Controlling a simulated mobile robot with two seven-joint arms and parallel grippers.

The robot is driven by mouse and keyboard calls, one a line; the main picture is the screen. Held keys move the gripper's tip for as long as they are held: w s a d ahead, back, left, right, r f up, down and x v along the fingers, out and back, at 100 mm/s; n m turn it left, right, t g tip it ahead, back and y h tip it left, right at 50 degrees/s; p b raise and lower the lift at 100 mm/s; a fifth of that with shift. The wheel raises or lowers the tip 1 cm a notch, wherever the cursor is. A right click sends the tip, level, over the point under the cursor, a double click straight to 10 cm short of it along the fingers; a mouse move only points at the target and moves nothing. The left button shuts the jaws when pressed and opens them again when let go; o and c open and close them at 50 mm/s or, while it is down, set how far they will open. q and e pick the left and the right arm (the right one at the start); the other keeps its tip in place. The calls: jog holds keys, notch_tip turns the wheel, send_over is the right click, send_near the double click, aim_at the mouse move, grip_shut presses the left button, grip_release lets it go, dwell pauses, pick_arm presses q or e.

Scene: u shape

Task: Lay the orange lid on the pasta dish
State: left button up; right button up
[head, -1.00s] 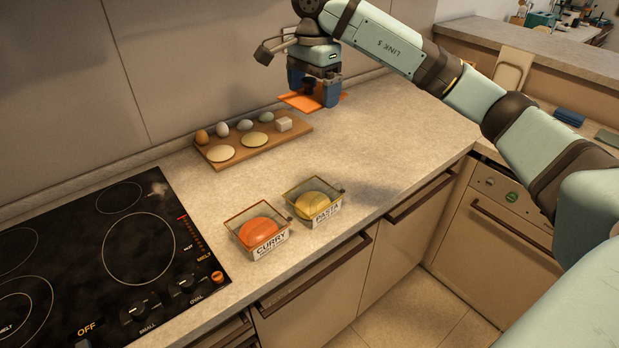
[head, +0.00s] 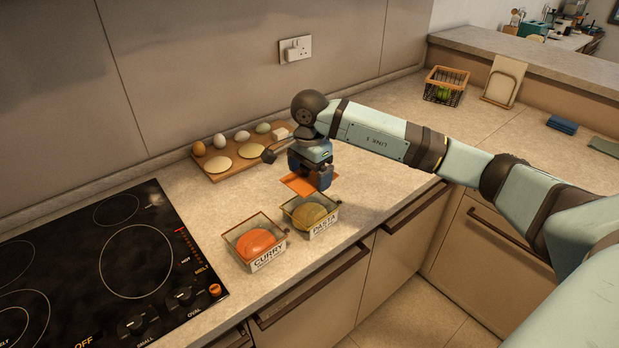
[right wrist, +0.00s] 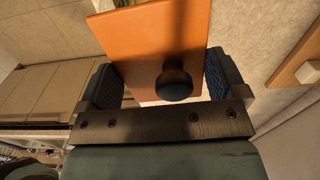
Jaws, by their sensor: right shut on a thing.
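The orange lid (head: 297,184) is a flat square held above the counter, just behind and above the pasta dish (head: 311,214). My right gripper (head: 312,182) is shut on the lid; in the right wrist view the lid (right wrist: 150,40) and its dark round knob (right wrist: 174,82) show between the two fingers. The pasta dish is a clear square container with yellow food and a PASTA label, open on top. The curry dish (head: 256,242), with orange food, stands to its left. My left gripper is not in view.
A wooden board (head: 240,165) with eggs, flat rounds and a white block lies behind. A black stove top (head: 110,260) is at left. A wire basket (head: 445,88) stands at the back right. The counter's front edge is close to both dishes.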

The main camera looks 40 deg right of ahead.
aim_at(310, 177)
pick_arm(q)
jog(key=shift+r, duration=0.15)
pick_arm(e)
jog(key=shift+f, duration=1.1)
jog(key=shift+f+b, duration=0.55)
jog(key=shift+f, duration=0.05)
jog(key=o, duration=0.6)
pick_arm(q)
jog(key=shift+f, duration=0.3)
pick_arm(e)
jog(key=shift+r, duration=0.1)
jog(key=shift+r+p, duration=0.2)
jog(key=shift+p, duration=0.1)
notch_tip(310, 177, up, 13)
jog(key=shift+f+b, duration=0.15)
jog(key=shift+b, duration=0.25)
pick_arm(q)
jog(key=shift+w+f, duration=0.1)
